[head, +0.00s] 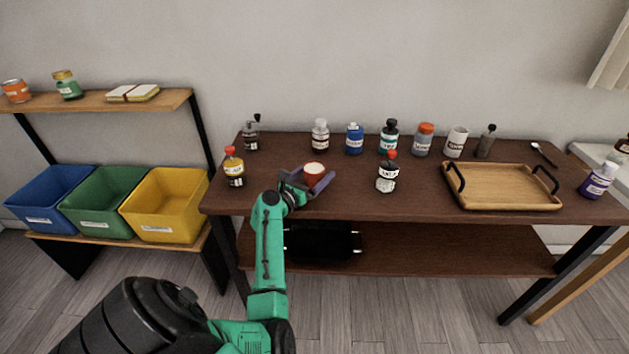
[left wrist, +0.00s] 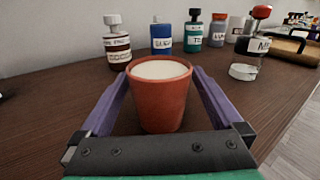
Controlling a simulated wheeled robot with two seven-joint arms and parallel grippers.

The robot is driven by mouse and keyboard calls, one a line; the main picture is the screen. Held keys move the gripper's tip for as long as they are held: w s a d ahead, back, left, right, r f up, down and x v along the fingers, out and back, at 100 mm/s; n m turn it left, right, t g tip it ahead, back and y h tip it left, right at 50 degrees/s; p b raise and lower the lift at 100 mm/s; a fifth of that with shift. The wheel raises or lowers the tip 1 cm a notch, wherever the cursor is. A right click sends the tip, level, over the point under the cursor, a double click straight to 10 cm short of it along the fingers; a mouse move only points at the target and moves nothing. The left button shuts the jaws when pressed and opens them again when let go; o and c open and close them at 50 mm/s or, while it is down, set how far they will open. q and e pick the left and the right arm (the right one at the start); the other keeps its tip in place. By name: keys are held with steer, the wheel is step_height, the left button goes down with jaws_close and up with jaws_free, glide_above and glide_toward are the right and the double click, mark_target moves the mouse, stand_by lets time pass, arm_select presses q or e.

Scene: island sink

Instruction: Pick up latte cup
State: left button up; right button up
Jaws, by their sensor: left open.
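The latte cup is a small red-brown cup (head: 314,172) with a pale, whitish top, upright near the front edge of the dark wooden table (head: 420,200). In the left wrist view the cup (left wrist: 160,100) stands between the two purple fingers of my left gripper (left wrist: 160,92). The fingers lie to either side with a gap visible near each, so the gripper is open around the cup. In the head view my left gripper (head: 308,178) reaches the cup from the front left. My right gripper is not in view.
Several bottles stand behind the cup, including a white-capped one (head: 320,135) and a blue one (head: 354,139). A wooden tray (head: 500,203) lies farther right.

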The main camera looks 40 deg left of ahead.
arm_select(q)
steer(key=shift+s+r, duration=0.15)
steer(key=c, duration=1.5)
steer(key=shift+r, duration=0.1)
